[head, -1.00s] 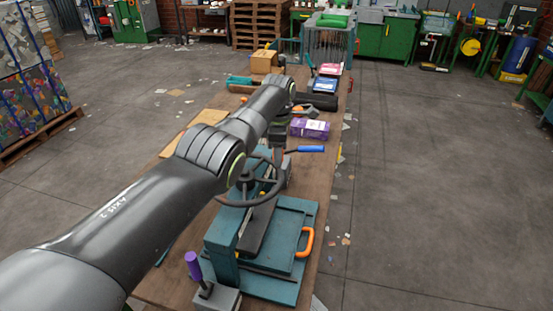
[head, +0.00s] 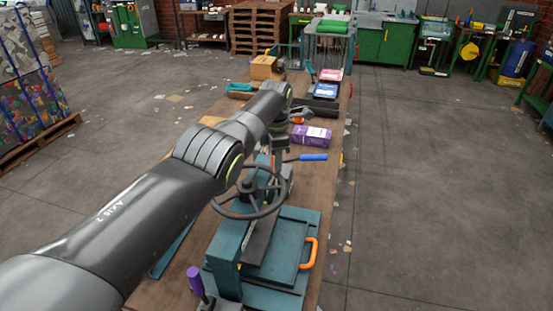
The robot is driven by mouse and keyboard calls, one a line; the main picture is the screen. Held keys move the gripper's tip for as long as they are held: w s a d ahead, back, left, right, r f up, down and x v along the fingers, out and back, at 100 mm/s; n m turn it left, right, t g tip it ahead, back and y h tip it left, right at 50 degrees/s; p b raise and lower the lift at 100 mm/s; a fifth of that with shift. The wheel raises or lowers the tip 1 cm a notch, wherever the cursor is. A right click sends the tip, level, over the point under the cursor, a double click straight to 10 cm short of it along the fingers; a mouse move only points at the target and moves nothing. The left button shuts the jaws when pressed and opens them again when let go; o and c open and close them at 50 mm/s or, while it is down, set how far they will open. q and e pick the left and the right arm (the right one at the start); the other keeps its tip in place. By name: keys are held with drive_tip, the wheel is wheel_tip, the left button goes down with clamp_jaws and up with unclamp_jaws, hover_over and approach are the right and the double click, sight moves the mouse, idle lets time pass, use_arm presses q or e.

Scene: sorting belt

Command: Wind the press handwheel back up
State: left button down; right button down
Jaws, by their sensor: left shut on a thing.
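The press (head: 226,250) is a teal frame bolted at the near end of the long bench. Its dark spoked handwheel (head: 247,186) sits on top, partly hidden by my left forearm. My left arm reaches over the bench from the left, and its gripper (head: 283,178) points down at the wheel's far right rim. It is shut on the handwheel, though the arm and wheel partly hide the fingertips. An orange handle (head: 310,252) stands on the right of the press's teal base plate. My right gripper is not in view.
A purple box (head: 312,135) and a blue-handled tool (head: 312,157) lie just beyond the press. A purple-knobbed lever (head: 195,280) stands at the near left. A cardboard box (head: 263,67) and bins are at the far end. The floor right of the bench is mostly clear.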

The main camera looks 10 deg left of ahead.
use_arm(q)
drive_tip(key=c, duration=1.1)
unclamp_jaws()
drive_tip(key=shift+a, duration=0.2)
drive_tip(key=shift+d+r, duration=0.1)
drive_tip(key=shift+r, duration=0.1)
wheel_tip(320, 180, up, 2)
drive_tip(key=shift+w+r+p, duration=0.1)
drive_tip(key=shift+p, duration=0.35)
wheel_tip(320, 180, up, 9)
drive_tip(key=shift+f+b, duration=0.15)
drive_tip(key=shift+b, duration=0.95)
drive_tip(key=shift+r+p, duration=3)
drive_tip(key=shift+p, duration=0.05)
